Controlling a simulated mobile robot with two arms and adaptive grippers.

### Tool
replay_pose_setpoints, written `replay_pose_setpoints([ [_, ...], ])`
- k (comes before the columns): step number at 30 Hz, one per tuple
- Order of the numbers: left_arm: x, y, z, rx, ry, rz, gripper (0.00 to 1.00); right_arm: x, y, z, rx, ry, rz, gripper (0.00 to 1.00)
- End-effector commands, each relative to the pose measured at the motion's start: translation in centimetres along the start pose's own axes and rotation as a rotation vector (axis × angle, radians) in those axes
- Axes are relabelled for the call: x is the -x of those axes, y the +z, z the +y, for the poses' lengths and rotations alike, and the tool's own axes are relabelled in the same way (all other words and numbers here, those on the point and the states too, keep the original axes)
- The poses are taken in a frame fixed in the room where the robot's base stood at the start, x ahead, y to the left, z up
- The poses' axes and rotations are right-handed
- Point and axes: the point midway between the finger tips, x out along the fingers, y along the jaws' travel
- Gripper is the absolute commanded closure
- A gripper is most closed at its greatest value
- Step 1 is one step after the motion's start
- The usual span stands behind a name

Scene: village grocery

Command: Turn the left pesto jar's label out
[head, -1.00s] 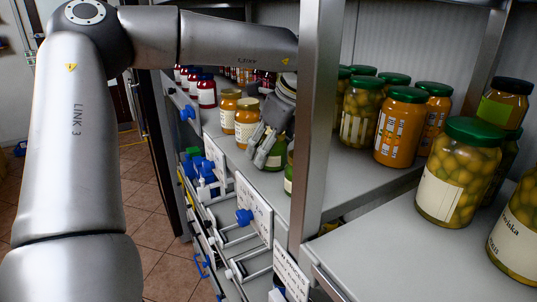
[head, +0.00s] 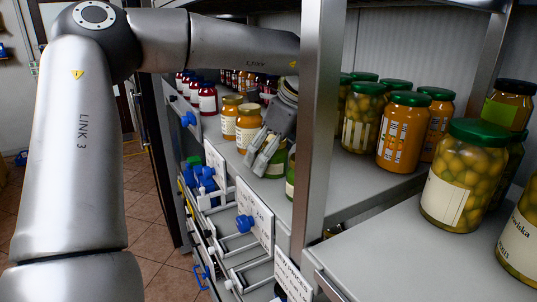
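A green pesto jar (head: 275,168) stands on the middle shelf, just left of the steel post, with part of a pale label showing low on its side. A second green jar (head: 290,178) stands to its right, mostly hidden behind the post. My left gripper (head: 257,158) reaches down in front of the first green jar and covers its upper left part. Its fingers are seen at a slant, so their gap and any contact with the jar are unclear. My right gripper is out of view.
Orange-yellow jars (head: 248,126) stand close to the left of my gripper, with red jars (head: 207,98) farther back. The steel post (head: 319,120) is close on the right. Olive jars (head: 463,175) fill the right shelf. Label holders (head: 254,215) stick out from the shelf front.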

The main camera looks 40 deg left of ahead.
Motion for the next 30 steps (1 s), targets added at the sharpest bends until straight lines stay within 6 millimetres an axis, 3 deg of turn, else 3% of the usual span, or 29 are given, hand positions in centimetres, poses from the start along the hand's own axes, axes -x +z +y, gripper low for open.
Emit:
replay_pose_setpoints([
  [11,0.2,0.0,0.0,-0.001,0.001,-0.001,0.22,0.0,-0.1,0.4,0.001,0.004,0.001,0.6],
  [21,5.4,0.0,-0.1,0.001,-0.001,0.0,0.22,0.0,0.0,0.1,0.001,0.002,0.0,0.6],
  [30,7.4,0.0,0.0,0.0,0.001,0.0,0.22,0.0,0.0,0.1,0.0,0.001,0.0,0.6],
])
